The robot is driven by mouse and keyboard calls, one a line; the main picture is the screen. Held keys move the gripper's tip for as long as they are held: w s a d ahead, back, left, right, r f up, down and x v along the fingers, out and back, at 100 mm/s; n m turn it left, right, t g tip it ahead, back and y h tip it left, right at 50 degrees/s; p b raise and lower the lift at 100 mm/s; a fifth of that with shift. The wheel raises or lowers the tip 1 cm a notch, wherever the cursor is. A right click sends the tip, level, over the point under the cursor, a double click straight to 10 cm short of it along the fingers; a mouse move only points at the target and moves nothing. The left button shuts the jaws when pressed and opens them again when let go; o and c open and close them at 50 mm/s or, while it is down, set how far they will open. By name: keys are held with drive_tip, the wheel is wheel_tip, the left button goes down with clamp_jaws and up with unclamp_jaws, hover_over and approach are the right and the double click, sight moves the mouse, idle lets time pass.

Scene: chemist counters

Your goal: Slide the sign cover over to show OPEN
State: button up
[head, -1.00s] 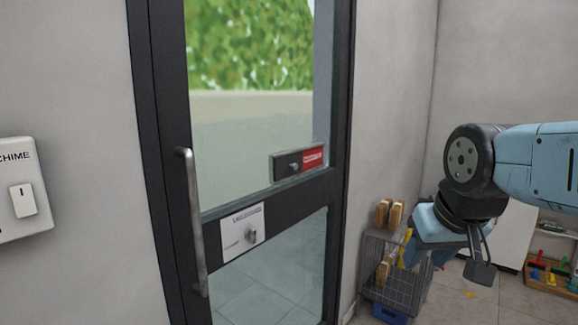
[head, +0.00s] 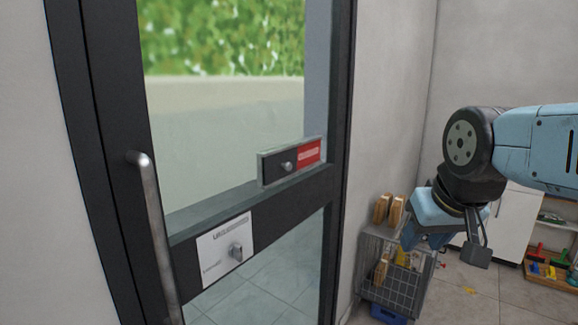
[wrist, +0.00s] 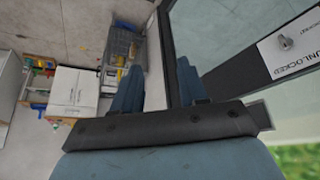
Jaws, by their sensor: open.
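The sign (head: 290,162) is a narrow grey-framed strip mounted on the glass door just above its dark middle rail. Its left part is a dark sliding cover with a round knob (head: 287,167). Its right part shows a red panel (head: 309,154) with pale lettering too small to read. My gripper (head: 420,243) hangs to the right of the sign, well apart from it, in front of the wire cart. In the wrist view its two blue fingers (wrist: 158,88) are spread with nothing between them.
The door has a vertical handle (head: 152,235) at left and a white lock plate with a knob (head: 226,252) below the sign. A wire cart (head: 392,275) with wrapped goods stands right of the door. A toy tray (head: 552,275) lies further right.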

drive_tip(key=shift+o, duration=0.3)
drive_tip(key=shift+d, duration=0.1)
drive_tip(key=shift+o, duration=0.6)
drive_tip(key=shift+w, duration=0.2)
drive_tip(key=w+d+r+n+t, duration=0.15)
drive_tip(key=w+t, duration=0.25)
drive_tip(key=w, duration=0.7)
drive_tip(key=w+d+r+n+t, duration=0.1)
drive_tip(key=w+r+t, duration=0.25)
drive_tip(key=w, duration=0.65)
drive_tip(key=n+g+y, duration=0.2)
drive_tip(key=n+y, duration=0.6)
drive_tip(key=y, duration=0.6)
approach(290, 166)
drive_tip(key=x, duration=0.9)
drive_tip(key=shift+w+f, duration=0.1)
drive_tip(key=shift+c, duration=0.4)
